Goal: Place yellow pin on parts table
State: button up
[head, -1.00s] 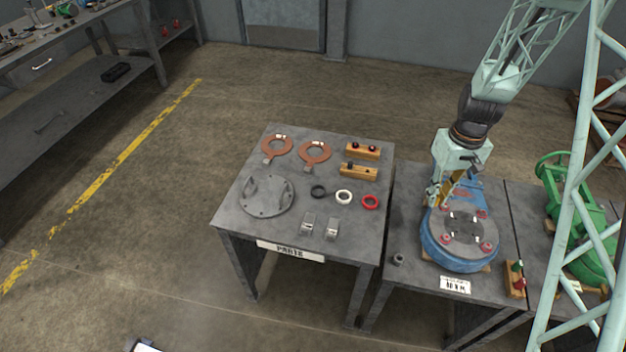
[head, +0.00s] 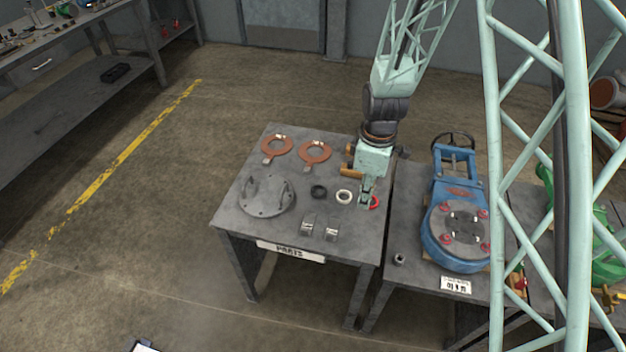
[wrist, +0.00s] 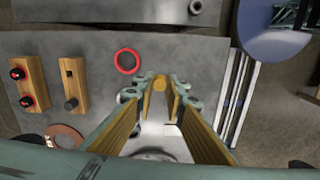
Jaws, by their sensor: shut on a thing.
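My gripper (head: 366,197) is over the right side of the grey parts table (head: 232,207), close to the red ring. In the wrist view, my gripper (wrist: 160,88) is shut on the yellow pin (wrist: 159,84), whose round yellow end shows between the fingertips. The pin cannot be made out in the head view. The red ring (wrist: 127,61) lies just to the left of the fingertips in the wrist view. Whether the pin touches the tabletop, I cannot tell.
On the table are a grey cover (head: 266,197), copper rings (head: 314,153), black (head: 318,191) and white (head: 344,197) rings, metal brackets (head: 331,232), and wooden blocks (wrist: 68,80) with dark and red pins. A blue valve (head: 456,225) stands on the table at right.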

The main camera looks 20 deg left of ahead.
jog(key=s+a+n, duration=0.1)
jog(key=a+n, duration=0.1)
jog(key=a, duration=0.1)
jog(key=s+a+n, duration=0.1)
jog(key=a, duration=0.1)
jog(key=shift+s, duration=0.35)
jog(key=shift+a, duration=0.15)
jog(key=b, duration=0.2)
send_near(306, 198)
jog(key=shift+s+d+f, duration=0.1)
jog(key=shift+d, duration=0.3)
jog(key=shift+a, duration=0.25)
jog(key=shift+w+a+f+b, duration=0.15)
jog(key=shift+w+f+b, duration=0.05)
jog(key=shift+f+b, duration=0.6)
jog(key=shift+f, duration=1)
jog(key=shift+f, duration=0.15)
jog(key=o, duration=0.8)
